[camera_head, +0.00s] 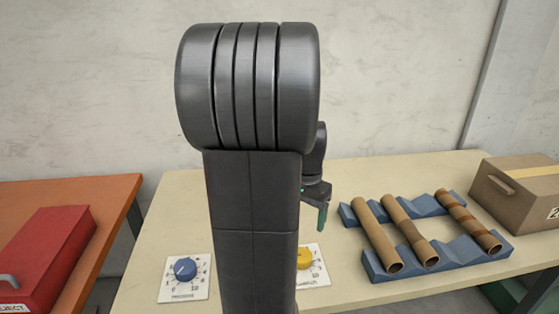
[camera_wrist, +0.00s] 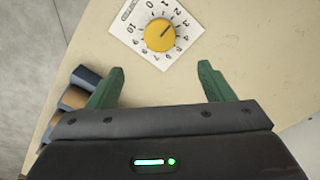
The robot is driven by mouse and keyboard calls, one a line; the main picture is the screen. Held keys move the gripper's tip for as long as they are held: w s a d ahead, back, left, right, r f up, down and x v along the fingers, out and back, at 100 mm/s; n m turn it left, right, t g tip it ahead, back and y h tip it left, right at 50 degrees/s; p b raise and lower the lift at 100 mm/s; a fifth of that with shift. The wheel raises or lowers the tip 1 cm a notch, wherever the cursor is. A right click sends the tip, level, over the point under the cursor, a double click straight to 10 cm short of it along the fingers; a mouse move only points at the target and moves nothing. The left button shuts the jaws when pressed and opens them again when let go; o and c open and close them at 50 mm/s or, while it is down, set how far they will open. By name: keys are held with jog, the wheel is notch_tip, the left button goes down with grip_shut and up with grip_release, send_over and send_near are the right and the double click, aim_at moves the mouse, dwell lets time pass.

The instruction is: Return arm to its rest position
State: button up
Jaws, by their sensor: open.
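My gripper (camera_wrist: 160,86) is open in the wrist view, its two green fingers apart with nothing between them. Beyond the fingertips lies the yellow knob (camera_wrist: 160,34) on its white dial plate. In the head view my gripper (camera_head: 322,215) hangs pointing down beside my dark arm, above the table. My arm stands upright in the middle of the head view and hides part of the table. The yellow knob (camera_head: 304,258) shows partly behind it. A blue knob (camera_head: 185,269) on a white dial plate is left of my arm.
On the cream table (camera_head: 350,175), several brown tubes (camera_head: 377,235) rest across blue notched holders (camera_head: 437,258) at right. A cardboard box (camera_head: 517,190) stands at the far right. A red box (camera_head: 45,258) sits on an orange table (camera_head: 110,190) at left, with a gap between the tables.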

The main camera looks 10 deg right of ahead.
notch_tip(320, 180, down, 14)
jog(key=shift+r+b, duration=0.1)
jog(key=shift+b, duration=0.85)
jog(key=shift+r, duration=0.1)
